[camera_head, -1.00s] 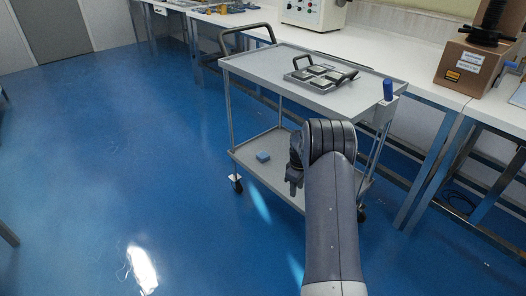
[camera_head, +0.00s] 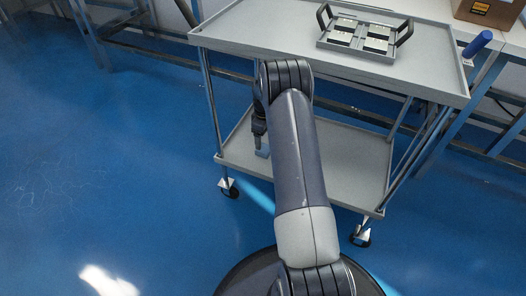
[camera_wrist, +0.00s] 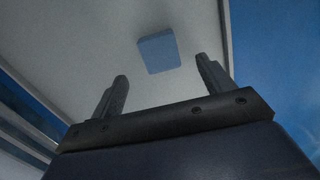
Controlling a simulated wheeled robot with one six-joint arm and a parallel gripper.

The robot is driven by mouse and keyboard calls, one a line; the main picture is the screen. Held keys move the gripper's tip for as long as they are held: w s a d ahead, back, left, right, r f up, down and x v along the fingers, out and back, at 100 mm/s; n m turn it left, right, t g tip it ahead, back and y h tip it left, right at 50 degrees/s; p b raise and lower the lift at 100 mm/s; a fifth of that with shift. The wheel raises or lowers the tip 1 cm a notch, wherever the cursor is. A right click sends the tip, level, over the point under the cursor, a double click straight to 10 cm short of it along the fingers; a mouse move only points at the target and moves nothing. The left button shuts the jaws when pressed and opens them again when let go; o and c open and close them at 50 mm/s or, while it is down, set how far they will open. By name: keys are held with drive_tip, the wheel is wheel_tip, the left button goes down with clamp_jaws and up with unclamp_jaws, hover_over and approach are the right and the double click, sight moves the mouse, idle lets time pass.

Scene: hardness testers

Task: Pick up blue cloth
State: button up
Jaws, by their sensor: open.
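The blue cloth (camera_wrist: 158,52) is a small folded block on the lower shelf of the grey cart (camera_head: 340,165). In the wrist view it lies ahead of and between the two fingertips, apart from them. My gripper (camera_head: 259,138) is at the left part of the lower shelf, under the level of the top shelf. In the wrist view my gripper (camera_wrist: 162,70) is open with nothing between its fingers.
The cart's top shelf (camera_head: 260,30) overhangs the lower one and carries a grey tray (camera_head: 322,42) of metal blocks. Cart posts (camera_head: 212,110) flank the shelf. The blue floor at left is clear.

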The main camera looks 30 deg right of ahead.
sight(264, 148)
wheel_tip(264, 148, down, 6)
drive_tip(key=shift+w+f+b, duration=0.1)
drive_tip(key=shift+f+b, duration=0.1)
drive_tip(key=shift+b, duration=0.85)
drive_tip(key=shift+r, duration=0.1)
drive_tip(key=c, duration=1.1)
